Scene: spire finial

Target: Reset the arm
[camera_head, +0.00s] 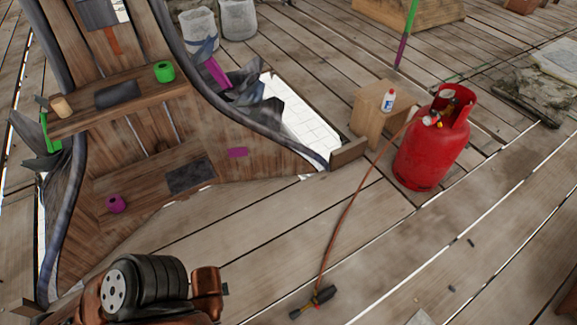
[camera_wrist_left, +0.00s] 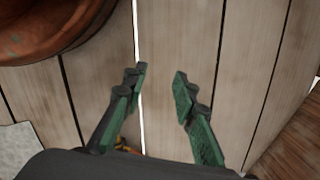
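My left gripper (camera_wrist_left: 161,84) shows in the left wrist view. Its two green and dark fingers are apart with nothing between them, above pale wooden planks. In the head view, a brown and black arm link, which looks like mine, shows at the bottom left; no gripper fingers show there. My right gripper is in neither view.
A wooden spire structure (camera_head: 232,157) with small shelves stands at the left. A red gas cylinder (camera_head: 422,155) stands right of centre, its hose running to a torch (camera_head: 314,302) on the deck. A wooden stool (camera_head: 372,113) holds a white bottle (camera_head: 388,100).

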